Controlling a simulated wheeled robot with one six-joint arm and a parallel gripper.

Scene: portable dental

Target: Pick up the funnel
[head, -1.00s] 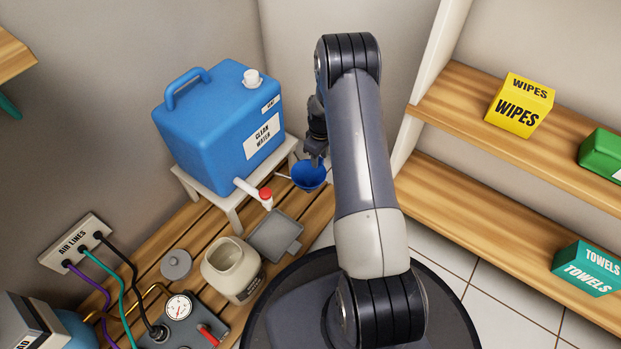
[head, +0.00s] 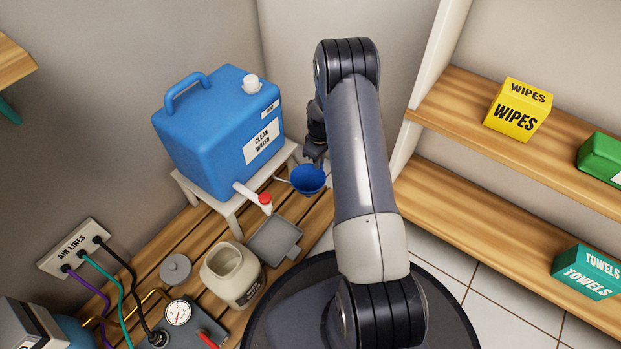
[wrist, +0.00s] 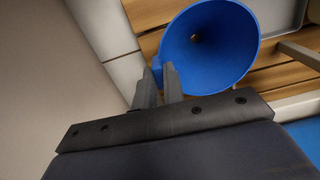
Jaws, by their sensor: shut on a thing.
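The blue funnel (head: 307,180) is beside the white stand in the head view, its wide mouth facing up. It fills the upper middle of the wrist view (wrist: 208,45), with its small outlet hole visible inside. My gripper (wrist: 160,82) is shut on the funnel's near edge, at a small blue tab on its rim. In the head view my gripper (head: 315,158) is just above and behind the funnel, partly hidden by my arm. A thin pale bar runs from the stand to the funnel's left side; whether they touch cannot be told.
A blue clean water tank (head: 215,130) with a red-capped tap (head: 265,200) stands on a white stand (head: 232,212). An open beige jar (head: 232,275), a grey tray (head: 275,240) and a grey lid (head: 175,269) lie on the slatted bench. Shelves with wipes (head: 517,110) are at right.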

